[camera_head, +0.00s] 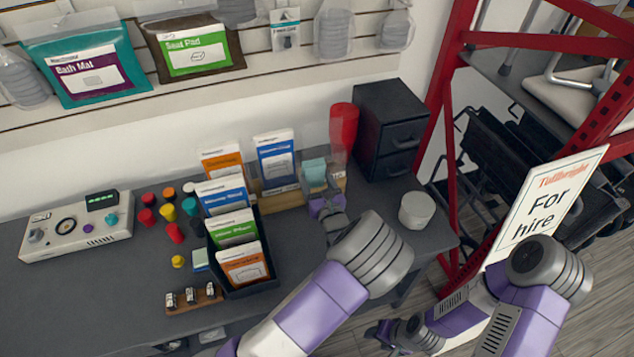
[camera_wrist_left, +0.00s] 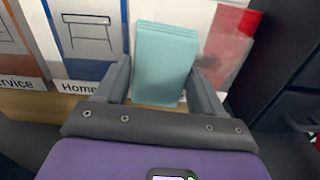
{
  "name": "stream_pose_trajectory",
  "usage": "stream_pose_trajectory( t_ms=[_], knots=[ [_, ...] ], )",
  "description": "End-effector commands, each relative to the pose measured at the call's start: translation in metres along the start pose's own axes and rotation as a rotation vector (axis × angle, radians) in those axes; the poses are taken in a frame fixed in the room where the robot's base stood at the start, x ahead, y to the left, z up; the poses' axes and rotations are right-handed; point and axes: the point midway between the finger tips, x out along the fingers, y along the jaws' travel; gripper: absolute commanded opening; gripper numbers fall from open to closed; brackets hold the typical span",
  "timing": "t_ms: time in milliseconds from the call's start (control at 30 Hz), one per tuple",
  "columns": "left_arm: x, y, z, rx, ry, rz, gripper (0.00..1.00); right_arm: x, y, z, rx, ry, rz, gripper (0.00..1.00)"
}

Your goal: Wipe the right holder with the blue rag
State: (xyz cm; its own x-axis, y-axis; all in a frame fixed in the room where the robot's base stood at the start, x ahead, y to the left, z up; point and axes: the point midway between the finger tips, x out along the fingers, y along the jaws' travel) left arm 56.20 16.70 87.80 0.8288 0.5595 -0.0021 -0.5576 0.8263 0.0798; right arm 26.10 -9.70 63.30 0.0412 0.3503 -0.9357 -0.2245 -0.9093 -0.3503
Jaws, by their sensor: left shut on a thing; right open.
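The blue rag, a folded light-teal cloth (camera_head: 315,172), is between the fingers of my left gripper (camera_head: 322,193), which is shut on it. In the left wrist view the rag (camera_wrist_left: 165,60) stands upright in front of a clear, see-through holder (camera_wrist_left: 228,45). That right holder (camera_head: 337,165) is at the right end of a wooden stand (camera_head: 285,198) and holds no leaflet that I can see. The rag seems close to its front; contact cannot be told. My right gripper (camera_head: 400,335) is open, low beside the table's right side.
Orange and blue leaflets (camera_head: 276,158) fill the stand's other places. A black rack of leaflets (camera_head: 262,290) stands in front. A red cup (camera_head: 343,125), black drawers (camera_head: 390,125) and a white round tub (camera_head: 416,210) are nearby. A control box (camera_head: 75,228) sits left.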

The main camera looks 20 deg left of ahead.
Motion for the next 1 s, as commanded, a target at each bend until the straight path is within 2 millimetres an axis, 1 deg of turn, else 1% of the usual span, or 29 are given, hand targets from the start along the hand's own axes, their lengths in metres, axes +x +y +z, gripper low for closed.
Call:
stream_pose_trajectory(
  t_ms=[167,400,667,1000],
  knots=[
    [0.0,-0.004,0.001,-0.001,-0.001,-0.001,0.44,-0.001,0.0,0.0,0.0,0.0,0.0,0.51],
    [-0.001,-0.025,0.003,-0.002,-0.001,-0.001,0.44,-0.004,-0.001,0.0,0.0,0.0,0.0,0.51],
    [-0.002,-0.034,0.003,-0.001,0.0,0.0,0.44,-0.004,-0.002,0.0,0.0,0.0,0.0,0.51],
    [0.001,-0.06,0.005,-0.002,-0.001,0.0,0.44,-0.004,-0.002,0.0,0.0,0.0,0.0,0.51]
  ],
)
